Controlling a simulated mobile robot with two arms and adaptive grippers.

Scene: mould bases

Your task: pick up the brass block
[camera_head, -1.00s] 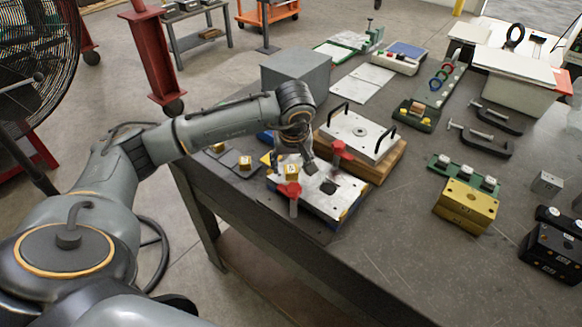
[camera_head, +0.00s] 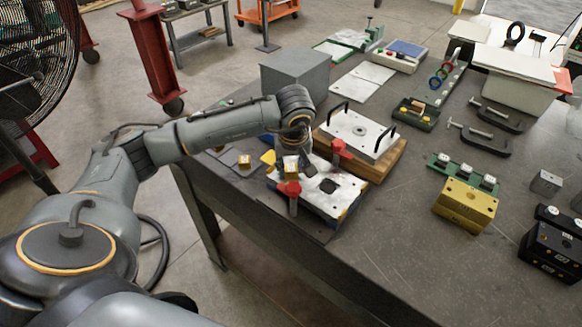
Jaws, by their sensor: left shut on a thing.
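A small brass block (camera_head: 291,163) is at the mould base (camera_head: 325,205) with red clamps, near the table's left edge. My left gripper (camera_head: 299,157) is shut on this block, and the wrist hides most of the fingers. I cannot tell for sure how far the block is above the plate. Another small brass block (camera_head: 245,161) sits on a dark pad to the left. A larger brass-coloured block (camera_head: 464,207) stands on the right of the table. My right gripper is not in view.
A red clamp handle (camera_head: 289,189) stands close in front of the held block, and another (camera_head: 341,149) is to its right. A plate with black handles (camera_head: 357,133) lies behind on a wooden base. A grey box (camera_head: 296,75) stands further back. The table's front middle is clear.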

